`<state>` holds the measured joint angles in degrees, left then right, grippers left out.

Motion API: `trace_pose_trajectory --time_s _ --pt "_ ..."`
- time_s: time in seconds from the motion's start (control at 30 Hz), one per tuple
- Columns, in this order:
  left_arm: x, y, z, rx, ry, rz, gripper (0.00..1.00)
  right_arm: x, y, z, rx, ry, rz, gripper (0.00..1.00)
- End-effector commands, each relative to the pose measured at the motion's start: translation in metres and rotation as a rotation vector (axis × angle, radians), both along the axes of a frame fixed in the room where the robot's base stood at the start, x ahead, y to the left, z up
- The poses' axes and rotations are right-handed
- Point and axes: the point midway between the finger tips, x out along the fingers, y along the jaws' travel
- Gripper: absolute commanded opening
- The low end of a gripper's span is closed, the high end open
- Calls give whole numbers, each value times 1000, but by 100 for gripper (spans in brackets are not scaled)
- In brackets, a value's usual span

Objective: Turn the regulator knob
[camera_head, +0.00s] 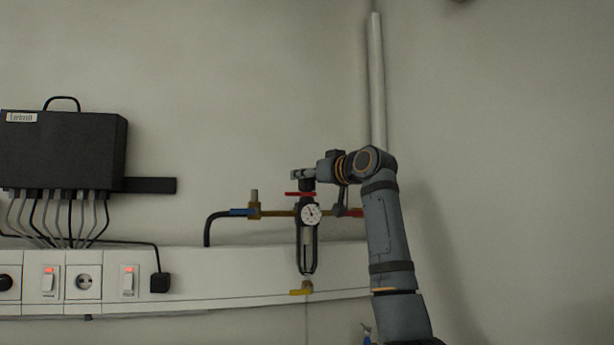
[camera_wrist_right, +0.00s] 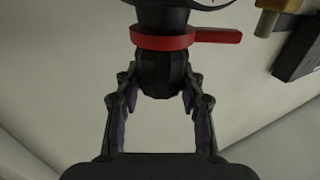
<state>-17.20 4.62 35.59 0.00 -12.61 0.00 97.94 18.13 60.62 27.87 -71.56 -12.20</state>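The regulator's black knob (camera_wrist_right: 163,74) sits beside a red ring with a lever (camera_wrist_right: 190,38), which also shows in the head view (camera_head: 300,193). The regulator carries a round white gauge (camera_head: 310,214) and a black-framed bowl (camera_head: 307,250). My right gripper (camera_head: 299,175) reaches in from the right at the top of the regulator. In the right wrist view its two fingers (camera_wrist_right: 160,84) stand one on each side of the knob, tips at its edges. Whether both tips press on it is unclear. My left gripper is in neither view.
Yellow and red pipe fittings (camera_head: 254,206) run left and right of the regulator. A white wall trunking (camera_head: 225,280) with switches and sockets lies below. A black box (camera_head: 62,150) with several cables hangs at left. A pipe (camera_head: 376,80) rises behind my right arm. The wall above is bare.

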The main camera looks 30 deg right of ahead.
Motion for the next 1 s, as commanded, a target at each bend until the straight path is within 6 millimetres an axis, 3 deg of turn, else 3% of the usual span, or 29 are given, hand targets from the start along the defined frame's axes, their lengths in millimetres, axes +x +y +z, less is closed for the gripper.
trace_pose_trajectory --time_s 0.03,0.2,0.57,1.0 --pt "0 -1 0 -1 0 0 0 0 -1 0 0 0 -2 27" --pt "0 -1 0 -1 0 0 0 0 0 0 -1 0 -2 6" --pt "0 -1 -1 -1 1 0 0 0 1 1 -3 -2 -76 6" --pt "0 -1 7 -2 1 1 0 1 3 3 -1 0 -441 6"
